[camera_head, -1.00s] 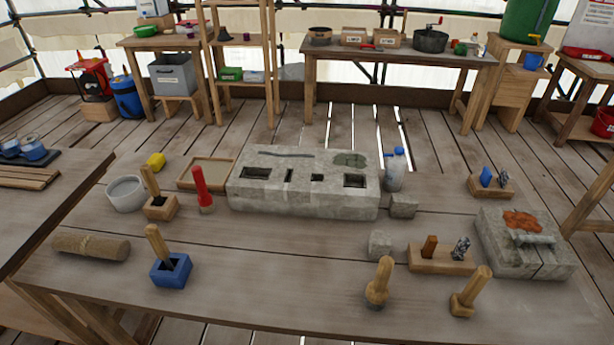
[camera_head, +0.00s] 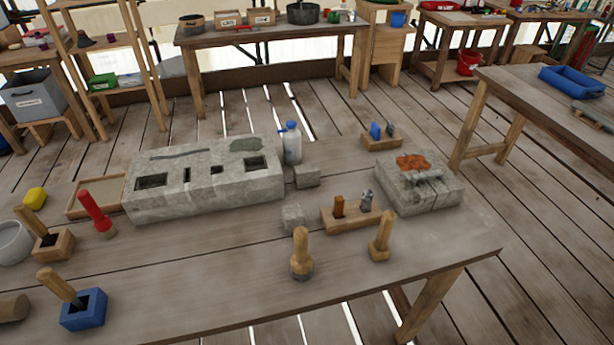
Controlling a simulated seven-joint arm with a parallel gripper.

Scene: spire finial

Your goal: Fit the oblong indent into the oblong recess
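A long grey stone block (camera_head: 205,195) lies on the workbench, left of the middle. Its top has several dark openings: a wide oblong one at the left (camera_head: 152,182), a narrow slot (camera_head: 187,174), a small square one (camera_head: 216,170) and a larger one at the right (camera_head: 256,163). A wooden holder (camera_head: 352,219) to its right bears a brown piece (camera_head: 339,205) and a mottled grey piece (camera_head: 366,201). A rear holder (camera_head: 381,143) bears a blue piece (camera_head: 376,131) and a grey piece. I cannot tell which piece is the oblong indent. My gripper is not in view.
Two wooden-handled tools (camera_head: 301,254) (camera_head: 380,236) stand near the front edge. Two small stone cubes, a bottle (camera_head: 291,143) and a stone slab with orange matter (camera_head: 418,190) stand around. A red-handled tool (camera_head: 95,211) and blue box (camera_head: 83,309) are left.

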